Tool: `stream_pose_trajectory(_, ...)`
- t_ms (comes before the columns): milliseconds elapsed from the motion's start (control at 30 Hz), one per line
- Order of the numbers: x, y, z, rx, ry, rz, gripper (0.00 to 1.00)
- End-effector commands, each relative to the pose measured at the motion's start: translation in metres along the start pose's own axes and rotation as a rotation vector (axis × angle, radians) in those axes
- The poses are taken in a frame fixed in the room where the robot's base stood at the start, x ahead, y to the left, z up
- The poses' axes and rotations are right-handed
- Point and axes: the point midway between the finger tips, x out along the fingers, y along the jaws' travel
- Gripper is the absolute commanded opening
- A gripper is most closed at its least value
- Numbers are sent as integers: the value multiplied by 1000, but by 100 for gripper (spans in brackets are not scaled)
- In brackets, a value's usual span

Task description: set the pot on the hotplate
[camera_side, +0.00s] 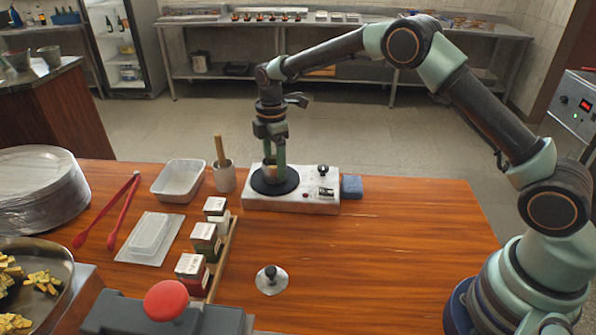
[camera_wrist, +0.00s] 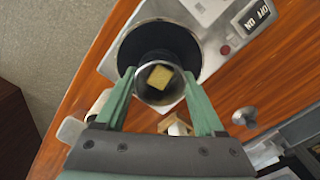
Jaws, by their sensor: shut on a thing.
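The hotplate is a white box with a round black disc, on the wooden table in the side view (camera_side: 310,201); it also shows in the wrist view (camera_wrist: 214,12). My gripper (camera_side: 272,165) points down over the disc. In the wrist view its two green fingers (camera_wrist: 160,98) are shut on the small pot (camera_wrist: 146,92), one on each side. The pot is open at the top, with a yellowish block inside. In the side view the pot is small and partly hidden by the fingers, low over the disc. I cannot tell whether its base touches the disc.
A round lid with a dark knob (camera_side: 271,281) lies on the table in front. A blue sponge (camera_side: 351,187) is right of the hotplate; a cup with a wooden pestle (camera_side: 224,177) is left. Boxes, a tray (camera_side: 179,181) and red tongs stand further left. The table's right side is clear.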

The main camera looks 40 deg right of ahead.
Motion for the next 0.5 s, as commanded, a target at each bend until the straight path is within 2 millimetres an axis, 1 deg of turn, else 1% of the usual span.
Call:
stream_pose_trajectory(100, 2, 1, 0, 0, 1, 2, 0)
stream_pose_trajectory(133, 3, 0, 0, 0, 0, 0, 82)
stream_pose_trajectory(167, 3, 0, 0, 0, 0, 1, 94)
stream_pose_trajectory(200, 3, 0, 0, 0, 0, 0, 100)
stream_pose_trajectory(400, 2, 0, 0, 0, 0, 0, 100)
stream_pose_trajectory(500, -1, 0, 0, 0, 0, 1, 100)
